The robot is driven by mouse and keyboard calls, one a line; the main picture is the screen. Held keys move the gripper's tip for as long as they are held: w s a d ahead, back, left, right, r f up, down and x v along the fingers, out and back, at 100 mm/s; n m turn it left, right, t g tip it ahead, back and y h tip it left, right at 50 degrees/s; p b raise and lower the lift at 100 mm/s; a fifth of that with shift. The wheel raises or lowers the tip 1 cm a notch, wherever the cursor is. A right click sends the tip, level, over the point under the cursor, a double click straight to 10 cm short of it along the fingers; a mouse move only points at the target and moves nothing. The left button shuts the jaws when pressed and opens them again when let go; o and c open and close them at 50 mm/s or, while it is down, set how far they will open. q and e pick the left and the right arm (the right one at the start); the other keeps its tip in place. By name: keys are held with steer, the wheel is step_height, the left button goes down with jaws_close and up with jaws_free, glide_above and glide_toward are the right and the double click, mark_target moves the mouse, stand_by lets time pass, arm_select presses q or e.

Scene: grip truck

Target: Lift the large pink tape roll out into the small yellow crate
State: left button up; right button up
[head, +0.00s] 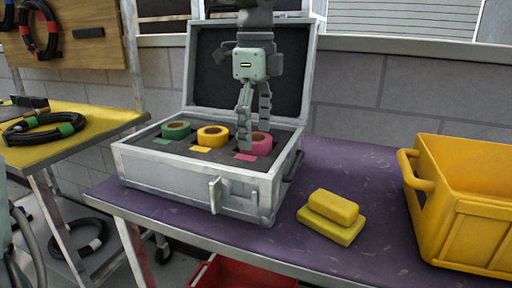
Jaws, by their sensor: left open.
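The large pink tape roll (261,144) sits in the right part of the open silver case (190,183), with a pink label in front of it. My left gripper (254,146) points down at the pink roll from above, fingers apart, its tips at the roll's left side and top. I cannot tell whether the fingers touch the roll. The yellow crate (468,228) stands at the right end of the purple table and is cut by the frame edge. My right gripper is not in view.
A green roll (176,130) and a yellow roll (212,136) sit left of the pink one. The raised case lid (205,66) stands behind. Two stacked yellow blocks (333,208) lie between case and crate. The purple table (372,187) is otherwise bare there.

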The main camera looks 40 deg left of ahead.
arm_select(q)
steer(key=shift+f, duration=0.35)
steer(key=shift+c, duration=0.3)
steer(key=shift+w, duration=0.1)
steer(key=c, duration=1.3)
steer(key=shift+o, duration=0.2)
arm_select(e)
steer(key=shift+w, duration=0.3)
arm_select(q)
steer(key=shift+r, duration=0.1)
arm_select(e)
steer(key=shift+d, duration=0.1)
arm_select(q)
steer(key=shift+r, duration=0.3)
steer(key=s+a+r, duration=0.6)
steer(key=a+r, duration=0.4)
steer(key=shift+b, duration=0.45)
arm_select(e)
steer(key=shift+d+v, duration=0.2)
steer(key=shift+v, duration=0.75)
